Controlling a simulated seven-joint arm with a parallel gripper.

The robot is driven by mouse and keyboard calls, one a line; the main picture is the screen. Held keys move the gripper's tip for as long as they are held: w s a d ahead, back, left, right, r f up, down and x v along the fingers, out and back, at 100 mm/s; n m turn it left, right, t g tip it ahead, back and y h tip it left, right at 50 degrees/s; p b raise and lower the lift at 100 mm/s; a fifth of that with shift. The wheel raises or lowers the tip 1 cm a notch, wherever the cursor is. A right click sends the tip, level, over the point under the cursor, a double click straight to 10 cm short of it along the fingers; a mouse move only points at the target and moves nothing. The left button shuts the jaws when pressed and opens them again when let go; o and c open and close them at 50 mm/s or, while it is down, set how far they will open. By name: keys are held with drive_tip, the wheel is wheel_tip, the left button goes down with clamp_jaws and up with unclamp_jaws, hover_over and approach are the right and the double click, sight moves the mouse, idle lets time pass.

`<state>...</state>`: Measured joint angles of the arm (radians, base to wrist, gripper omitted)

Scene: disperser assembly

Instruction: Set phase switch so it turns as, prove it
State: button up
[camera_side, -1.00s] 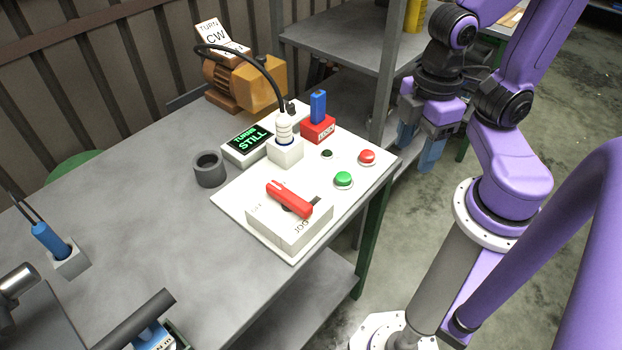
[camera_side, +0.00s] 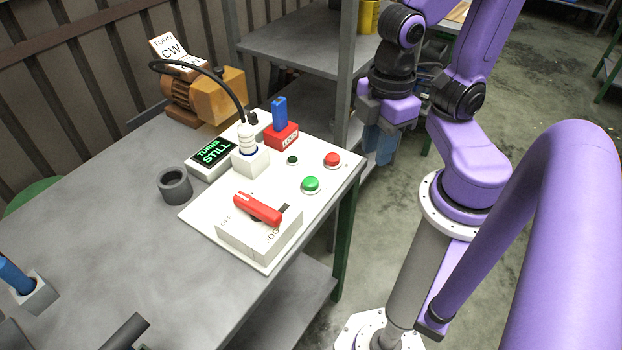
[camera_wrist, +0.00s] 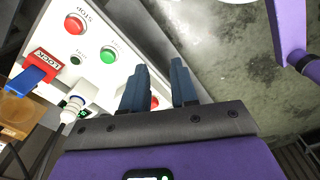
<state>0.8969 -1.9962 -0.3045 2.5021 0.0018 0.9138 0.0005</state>
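A white switch box (camera_side: 262,240) on the white panel has a red lever (camera_side: 258,209) lying across its top; JOG and what looks like OFF are printed on it. I cannot tell whether this is the phase switch. The display (camera_side: 212,152) reads TURNS STILL. The sign (camera_side: 172,50) on the orange motor (camera_side: 215,95) reads TURN CW. A red LOCK block (camera_side: 281,135) holds a blue piece (camera_side: 280,112). My gripper (camera_side: 380,158) hangs right of the panel, off the bench edge. In the wrist view its blue fingers (camera_wrist: 159,68) are apart, with something red partly visible between them.
A green button (camera_side: 311,184), a red button (camera_side: 332,159) and a small dark button (camera_side: 292,160) sit on the panel. A white plug (camera_side: 246,140) with a black cable stands in a white socket (camera_side: 251,162).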

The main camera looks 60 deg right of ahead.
clamp_jaws()
idle(1.4)
